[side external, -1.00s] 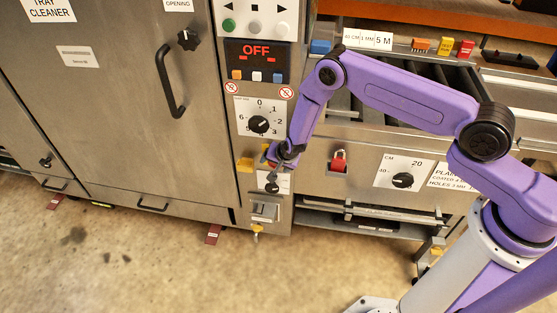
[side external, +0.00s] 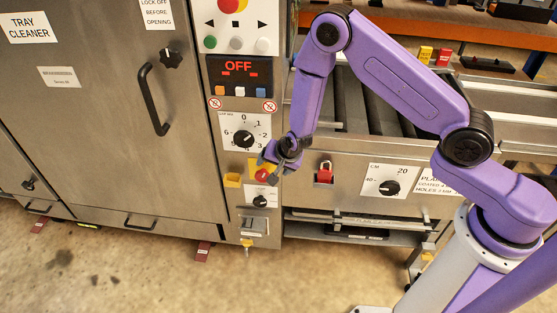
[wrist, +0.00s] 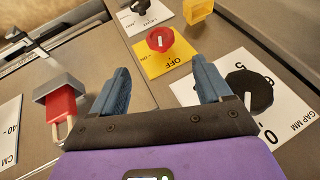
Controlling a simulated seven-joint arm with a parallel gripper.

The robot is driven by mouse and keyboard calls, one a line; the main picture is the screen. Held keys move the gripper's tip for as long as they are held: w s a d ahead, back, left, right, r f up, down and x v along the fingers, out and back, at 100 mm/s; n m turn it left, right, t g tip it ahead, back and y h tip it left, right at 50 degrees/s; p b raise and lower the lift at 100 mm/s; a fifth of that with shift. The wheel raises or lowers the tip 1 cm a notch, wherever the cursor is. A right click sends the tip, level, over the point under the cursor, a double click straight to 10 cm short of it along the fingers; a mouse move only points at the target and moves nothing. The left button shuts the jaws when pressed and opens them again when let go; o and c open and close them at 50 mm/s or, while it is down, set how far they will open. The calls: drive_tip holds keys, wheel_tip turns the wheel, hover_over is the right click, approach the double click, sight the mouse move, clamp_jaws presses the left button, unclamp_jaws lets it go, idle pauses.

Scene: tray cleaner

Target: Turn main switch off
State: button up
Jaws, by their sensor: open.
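The main switch is a red knob (wrist: 160,40) with a white mark on a yellow plate (wrist: 150,63) lettered OFF and ON. In the side view the red knob (side external: 263,174) shows low on the machine's control column. My gripper (wrist: 163,72) is open and empty, its two blue fingers spread. In the wrist view the knob lies beyond and between the fingertips, apart from them. In the side view my gripper (side external: 277,160) is just above and right of the knob and covers part of the plate.
A black gap knob (wrist: 248,90) is close to the right finger, and a red padlock (wrist: 60,103) is left of the left finger. A yellow holder (wrist: 198,10) and another black knob (wrist: 143,5) lie beyond the switch. The display (side external: 238,68) reads OFF.

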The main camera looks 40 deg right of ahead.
drive_tip(key=shift+v, duration=1.95)
